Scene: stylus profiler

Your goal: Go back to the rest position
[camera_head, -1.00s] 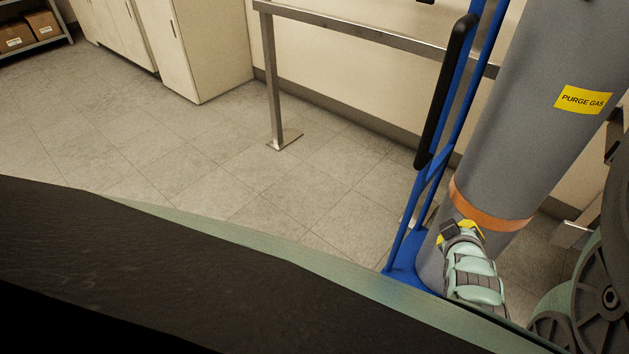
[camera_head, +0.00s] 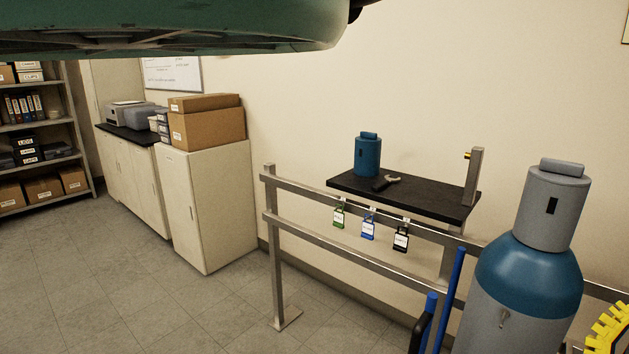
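My gripper is not in view in the head view. A large green curved part, which looks like part of my own body, crosses the top left and hides what is behind it. The task names no other object.
A gas cylinder (camera_head: 515,300) with a blue shoulder and grey cap stands on a blue cart (camera_head: 450,290) at lower right. A metal rail (camera_head: 350,262) holds several tags beneath a black shelf (camera_head: 420,197). Cabinets (camera_head: 205,205) and storage shelves (camera_head: 42,130) stand left. Floor (camera_head: 130,290) at lower left is clear.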

